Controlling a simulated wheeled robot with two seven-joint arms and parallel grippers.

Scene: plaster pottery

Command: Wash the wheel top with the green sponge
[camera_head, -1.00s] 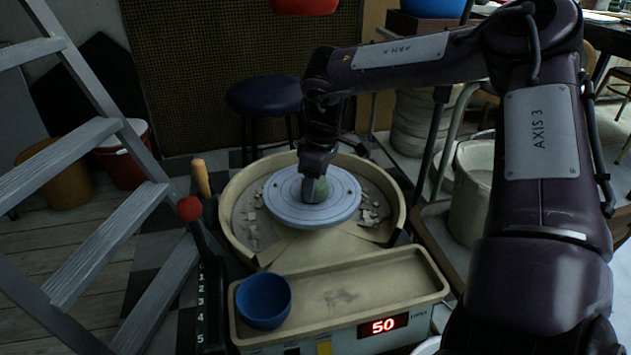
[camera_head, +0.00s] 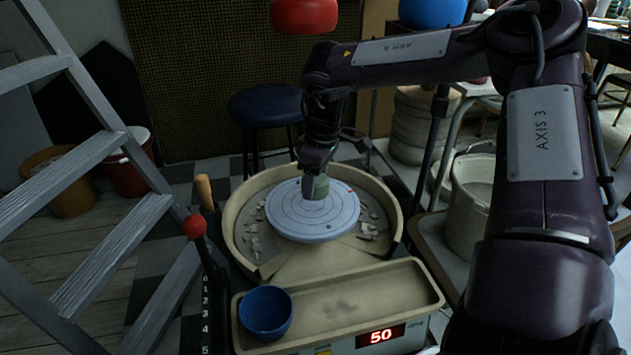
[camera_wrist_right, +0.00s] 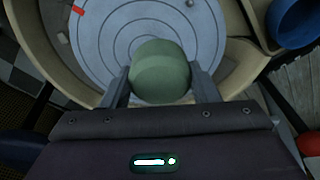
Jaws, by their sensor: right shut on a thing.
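The green sponge (camera_head: 317,187) is held in my right gripper (camera_head: 316,172), over the middle of the round pale wheel top (camera_head: 290,217). In the right wrist view the sponge (camera_wrist_right: 160,72) sits between the two fingers of the right gripper (camera_wrist_right: 161,86), with the ringed wheel top (camera_wrist_right: 110,30) beyond it. I cannot tell whether the sponge touches the wheel. A small red mark shows near the wheel's edge in both views. My left gripper is not in view.
A beige splash pan (camera_head: 232,215) with several clay scraps surrounds the wheel. In front is a tray (camera_head: 380,292) with a blue bowl (camera_head: 265,312) and a display reading 50. A red-knobbed lever (camera_head: 195,227) and a stepladder (camera_head: 100,215) stand left. A stool (camera_head: 265,105) stands behind.

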